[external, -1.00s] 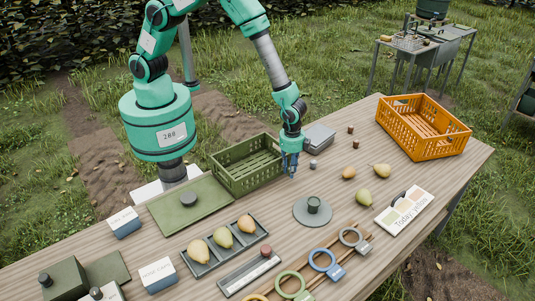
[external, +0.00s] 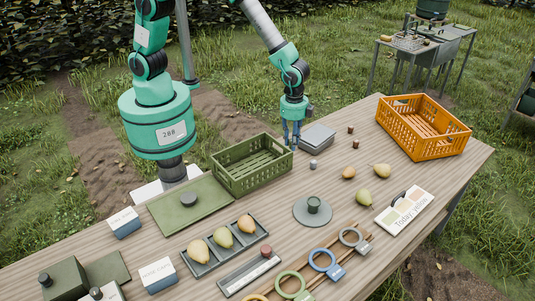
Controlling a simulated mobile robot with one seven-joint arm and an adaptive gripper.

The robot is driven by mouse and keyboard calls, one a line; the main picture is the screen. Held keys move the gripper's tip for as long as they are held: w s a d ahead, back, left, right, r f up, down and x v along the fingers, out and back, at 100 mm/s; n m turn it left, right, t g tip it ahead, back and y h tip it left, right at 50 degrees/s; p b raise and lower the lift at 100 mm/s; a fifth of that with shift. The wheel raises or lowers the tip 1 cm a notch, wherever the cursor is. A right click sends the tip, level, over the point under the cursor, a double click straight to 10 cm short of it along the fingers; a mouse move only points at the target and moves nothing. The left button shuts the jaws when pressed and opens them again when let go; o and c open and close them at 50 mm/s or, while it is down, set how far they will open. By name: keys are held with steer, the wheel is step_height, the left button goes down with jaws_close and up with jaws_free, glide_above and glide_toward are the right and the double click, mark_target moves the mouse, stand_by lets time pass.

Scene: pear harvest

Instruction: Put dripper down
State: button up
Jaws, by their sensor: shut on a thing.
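My gripper (external: 292,141) points down beside the right corner of the green crate, a little above the table by the look of it. It is shut on the dripper, which is too small and too covered by the blue fingers to make out clearly. The wooden table (external: 420,190) has bare wood in front of the gripper. A small grey knob-like piece (external: 313,165) stands on the table just right of and nearer than the gripper.
The green crate (external: 250,180) is left of the gripper, and a grey box (external: 318,136) is right of it. A dark green cup (external: 313,204) stands on a grey disc (external: 326,217) nearer the front. Loose pears (external: 364,197) and an orange crate (external: 455,142) lie further right.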

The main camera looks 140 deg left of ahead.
steer(key=shift+s+a, duration=0.1)
stand_by(0.7)
steer(key=s+a+f+b, duration=0.2)
steer(key=s+a, duration=0.2)
steer(key=s, duration=0.3)
steer(key=s+a+f+b, duration=0.2)
steer(key=s+a, duration=0.2)
steer(key=s, duration=0.4)
steer(key=s+a+f+m+b, duration=0.1)
steer(key=s+a+f+b, duration=0.1)
steer(key=s+a, duration=0.3)
steer(key=s, duration=0.2)
steer(key=shift+s+b, duration=0.3)
steer(key=shift+b, duration=0.1)
steer(key=b, duration=0.2)
glide_above(313, 135)
steer(key=shift+w+d+f, duration=0.1)
steer(key=shift+w+f, duration=0.05)
steer(key=shift+f, duration=0.55)
steer(key=shift+f+b, duration=0.55)
steer(key=shift+f, duration=1.2)
steer(key=shift+f, duration=0.15)
